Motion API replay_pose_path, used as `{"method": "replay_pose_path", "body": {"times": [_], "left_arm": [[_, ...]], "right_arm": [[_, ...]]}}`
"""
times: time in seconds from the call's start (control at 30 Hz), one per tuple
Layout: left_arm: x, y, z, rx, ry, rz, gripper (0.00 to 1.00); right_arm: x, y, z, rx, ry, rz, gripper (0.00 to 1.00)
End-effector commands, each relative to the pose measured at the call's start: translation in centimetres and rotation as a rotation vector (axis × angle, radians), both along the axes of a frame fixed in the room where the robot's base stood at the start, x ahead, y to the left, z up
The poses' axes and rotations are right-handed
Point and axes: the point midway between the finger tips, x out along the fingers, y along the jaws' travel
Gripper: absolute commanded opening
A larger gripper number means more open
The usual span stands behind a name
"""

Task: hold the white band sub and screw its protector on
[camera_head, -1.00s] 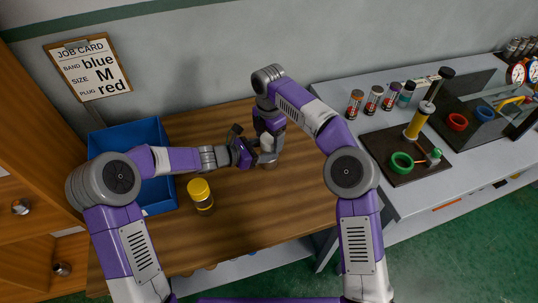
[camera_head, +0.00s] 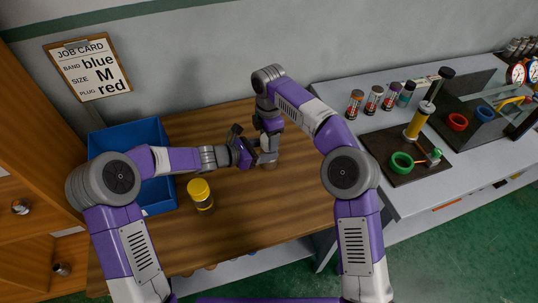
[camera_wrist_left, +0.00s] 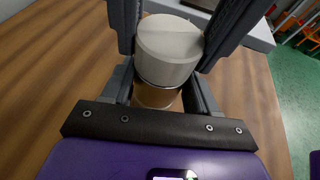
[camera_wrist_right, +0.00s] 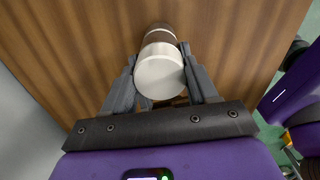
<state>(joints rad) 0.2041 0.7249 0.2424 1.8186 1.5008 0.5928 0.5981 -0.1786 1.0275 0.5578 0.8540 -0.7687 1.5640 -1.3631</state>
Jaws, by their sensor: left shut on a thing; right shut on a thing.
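My left gripper (camera_head: 250,152) comes in level from the left and is shut on the copper-brown sub (camera_wrist_left: 155,96), which is partly hidden by fingers in the head view. A smooth off-white protector (camera_wrist_left: 169,48) sits at the sub's end, in line with it. My right gripper (camera_head: 268,155) comes down from above and is shut on the protector. In the right wrist view the protector's round white end (camera_wrist_right: 160,76) faces the camera, with the brown sub (camera_wrist_right: 160,32) beyond it. I cannot tell how far the threads are engaged.
A capped yellow sub (camera_head: 201,194) stands on the wooden table near my left forearm. A blue bin (camera_head: 152,131) is at the back left. A grey bench (camera_head: 440,192) at the right holds vises and several small bottles. The table front is mostly clear.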

Motion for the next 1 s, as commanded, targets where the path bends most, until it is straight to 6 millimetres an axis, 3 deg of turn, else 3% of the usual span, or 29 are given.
{"method": "replay_pose_path", "body": {"times": [0.07, 0.1, 0.23, 0.53, 0.8, 1.0], "left_arm": [[0.0, 0.0, 0.1, -0.002, -0.001, 0.0, 0.0], [0.0, 0.0, 0.1, -0.002, -0.001, 0.0, 0.0], [0.0, 0.0, 0.1, -0.002, -0.001, 0.0, 0.0], [0.0, 0.0, 0.1, -0.002, -0.001, 0.0, 0.0], [0.0, 0.0, 0.1, -0.002, -0.001, 0.0, 0.0], [0.0, 0.0, 0.1, -0.001, 0.0, 0.0, 0.0]], "right_arm": [[0.0, 0.0, 0.0, 0.001, 0.001, 0.002, 0.22], [0.0, 0.0, 0.0, 0.001, 0.001, 0.002, 0.64], [0.0, 0.0, 0.0, 0.0, 0.001, 0.003, 0.84], [0.0, 0.0, 0.3, 0.0, 0.0, 0.002, 0.84], [0.0, 0.1, 3.6, 0.001, -0.003, 0.002, 0.84], [0.0, 0.0, 4.5, 0.0, 0.001, 0.003, 0.84]]}}
